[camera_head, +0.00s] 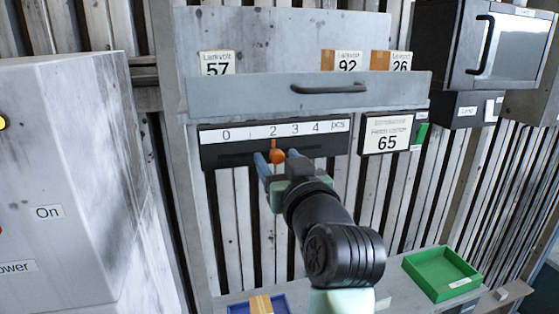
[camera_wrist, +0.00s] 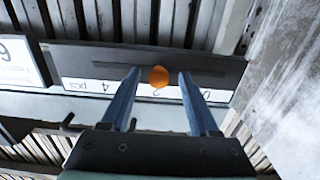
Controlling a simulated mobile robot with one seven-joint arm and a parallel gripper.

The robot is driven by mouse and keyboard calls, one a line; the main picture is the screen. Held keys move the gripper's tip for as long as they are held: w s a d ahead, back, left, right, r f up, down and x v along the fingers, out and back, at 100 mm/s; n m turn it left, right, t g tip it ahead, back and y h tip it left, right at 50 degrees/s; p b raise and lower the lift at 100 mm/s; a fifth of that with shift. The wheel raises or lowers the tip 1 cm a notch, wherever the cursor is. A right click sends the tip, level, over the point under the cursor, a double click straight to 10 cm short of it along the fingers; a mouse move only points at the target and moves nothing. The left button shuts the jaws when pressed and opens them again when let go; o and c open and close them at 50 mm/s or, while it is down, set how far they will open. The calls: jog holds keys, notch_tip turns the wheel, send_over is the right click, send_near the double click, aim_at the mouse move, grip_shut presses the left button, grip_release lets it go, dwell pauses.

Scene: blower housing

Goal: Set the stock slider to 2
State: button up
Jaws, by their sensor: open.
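The stock slider is a dark panel (camera_head: 330,146) with a white scale strip marked 0 to 4 pcs, below a grey drawer. Its orange knob (camera_head: 276,156) sits in line with the 2. In the wrist view, where the scale appears upside down, the knob (camera_wrist: 158,77) is also by the 2. My gripper (camera_head: 277,155) is open, with one blue finger on each side of the knob. The wrist view shows a gap between the knob and each finger of the gripper (camera_wrist: 159,73). The 1 on the scale is hard to read.
The grey drawer (camera_head: 230,96) with a dark handle is just above the slider. A sign reading 65 (camera_head: 388,134) hangs to its right. A green tray (camera_head: 441,273) and a blue tray (camera_head: 238,308) are below. A grey cabinet (camera_head: 70,120) stands at left.

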jog(key=shift+s+d+f+b, duration=0.1)
jog(key=shift+s+d+b, duration=0.2)
jog(key=shift+s+b, duration=0.05)
jog(key=b+v, duration=0.5)
jog(key=v, duration=0.7)
jog(key=shift+a, duration=0.2)
jog(key=shift+s, duration=0.1)
jog(key=s+a+r+m+t+h+b, duration=0.1)
jog(key=s+r+m+t+h+b, duration=0.2)
jog(key=s+r+t, duration=0.7)
notch_tip(320, 180, up, 3)
jog(key=s+h, duration=0.1)
jog(key=h, duration=0.1)
jog(key=shift+a+m+h+b, duration=0.3)
jog(key=shift+b, duration=0.05)
jog(key=shift+f, duration=0.1)
